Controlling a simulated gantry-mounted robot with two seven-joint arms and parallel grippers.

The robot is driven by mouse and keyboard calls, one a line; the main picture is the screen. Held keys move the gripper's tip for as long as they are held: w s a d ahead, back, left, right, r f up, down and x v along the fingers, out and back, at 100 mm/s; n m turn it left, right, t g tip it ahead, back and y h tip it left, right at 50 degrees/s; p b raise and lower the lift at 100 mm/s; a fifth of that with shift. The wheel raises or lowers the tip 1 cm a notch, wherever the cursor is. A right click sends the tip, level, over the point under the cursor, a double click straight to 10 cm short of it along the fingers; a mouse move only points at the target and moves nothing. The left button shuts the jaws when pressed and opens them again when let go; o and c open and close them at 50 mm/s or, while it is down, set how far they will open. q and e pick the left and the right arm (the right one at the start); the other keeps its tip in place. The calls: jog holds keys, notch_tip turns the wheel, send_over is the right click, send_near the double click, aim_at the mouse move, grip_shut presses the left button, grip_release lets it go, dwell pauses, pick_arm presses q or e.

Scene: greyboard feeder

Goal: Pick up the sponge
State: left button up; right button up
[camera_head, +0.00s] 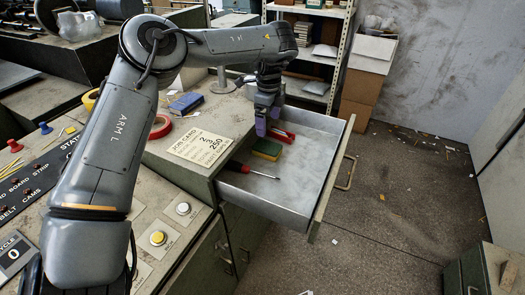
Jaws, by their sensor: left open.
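The sponge (267,149) is yellow-green and lies in the open drawer (290,195), near its back left part. My left arm comes in from the left, and my left gripper (262,128) hangs pointing down over the drawer's back left corner, close behind the sponge. Its purple fingertips are small here; the jaws are open, and I see nothing held in them. I cannot tell the exact gap between fingertips and sponge. My right gripper is not in view.
In the drawer, a red object (284,136) lies behind the sponge and a red-handled screwdriver (238,167) in front of it. The bench top beside the drawer holds a job card (200,146), tape rolls and a blue box (186,103). The drawer's right half is clear.

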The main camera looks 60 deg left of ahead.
pick_arm(q)
jog(key=f, duration=0.1)
jog(key=b, duration=0.2)
send_over(269, 147)
jog(key=f, duration=0.4)
jog(key=shift+s+d+f, duration=0.2)
jog(key=shift+s+f, duration=0.05)
jog(key=shift+w+a+f+b, duration=0.1)
jog(key=shift+f+b, duration=0.7)
jog(key=shift+f, duration=0.7)
jog(key=shift+w+a+f+b, duration=0.1)
jog(key=shift+f+b, duration=0.7)
jog(key=shift+f, duration=0.65)
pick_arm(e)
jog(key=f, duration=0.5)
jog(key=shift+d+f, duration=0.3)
pick_arm(q)
jog(key=c, duration=1.1)
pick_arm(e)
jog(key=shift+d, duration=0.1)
